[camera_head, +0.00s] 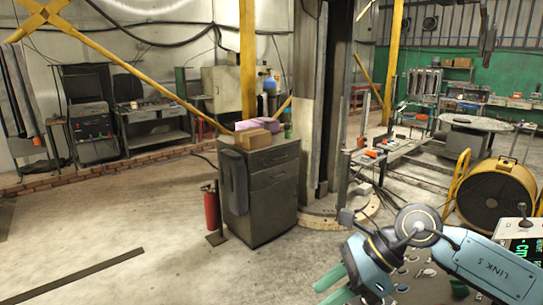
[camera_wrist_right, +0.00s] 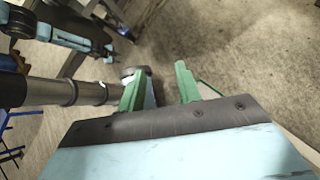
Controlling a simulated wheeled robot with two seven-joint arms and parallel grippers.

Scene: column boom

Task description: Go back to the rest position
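My right gripper (camera_head: 324,291) shows at the bottom of the head view, with its blue arm reaching in from the lower right. Its two green fingers point left and down over the floor. In the right wrist view the same gripper (camera_wrist_right: 160,79) has its fingers apart, with nothing between them. Bare concrete floor lies beyond the fingertips. My left gripper is not seen in the head view.
A grey cabinet (camera_head: 260,190) with boxes on top stands mid-view beside a dark column. A red fire extinguisher (camera_head: 211,208) stands left of it. A yellow drum fan (camera_head: 495,195) is at the right, near my right arm. The floor (camera_head: 110,230) at left is mostly clear.

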